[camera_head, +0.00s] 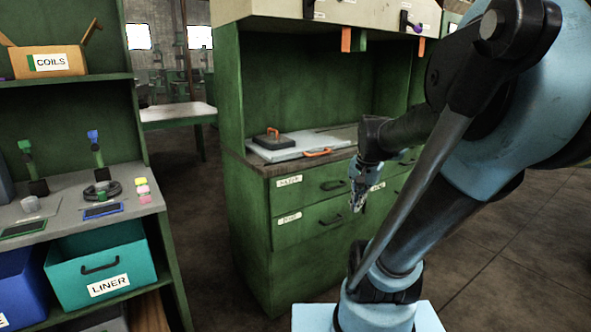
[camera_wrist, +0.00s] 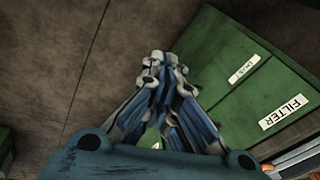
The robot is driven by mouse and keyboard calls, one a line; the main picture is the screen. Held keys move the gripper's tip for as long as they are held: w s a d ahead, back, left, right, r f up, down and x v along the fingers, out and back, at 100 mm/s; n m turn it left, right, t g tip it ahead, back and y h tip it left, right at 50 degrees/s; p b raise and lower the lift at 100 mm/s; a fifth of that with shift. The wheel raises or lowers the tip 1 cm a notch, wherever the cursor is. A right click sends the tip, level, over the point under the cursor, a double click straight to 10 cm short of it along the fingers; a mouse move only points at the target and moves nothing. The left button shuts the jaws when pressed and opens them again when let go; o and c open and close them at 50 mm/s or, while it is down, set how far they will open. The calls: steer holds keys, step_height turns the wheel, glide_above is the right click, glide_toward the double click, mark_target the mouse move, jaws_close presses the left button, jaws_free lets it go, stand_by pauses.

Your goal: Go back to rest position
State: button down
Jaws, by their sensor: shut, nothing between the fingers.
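My gripper (camera_head: 357,196) is at the end of my blue and black arm, in front of the green drawer cabinet (camera_head: 248,236) in the head view. It points downward, is shut and holds nothing. In the wrist view my gripper (camera_wrist: 168,90) shows its blue and grey fingers drawn together over the floor and the cabinet's edge. My forearm hides part of the cabinet's right side in the head view.
A grey tray (camera_head: 290,152) with orange handles and a black block lies on the cabinet top. At left a green shelf holds a COILS box (camera_head: 47,62) and a teal LINER bin (camera_head: 100,265). The floor (camera_head: 205,215) between them is clear.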

steer(key=s+f+n, duration=0.7)
steer(key=s, duration=0.3)
steer(key=shift+s+a+f+n+h, duration=0.15)
steer(key=shift+s+n+h, duration=0.15)
steer(key=shift+s, duration=0.1)
steer(key=shift+w+f, duration=0.2)
steer(key=shift+w, duration=0.25)
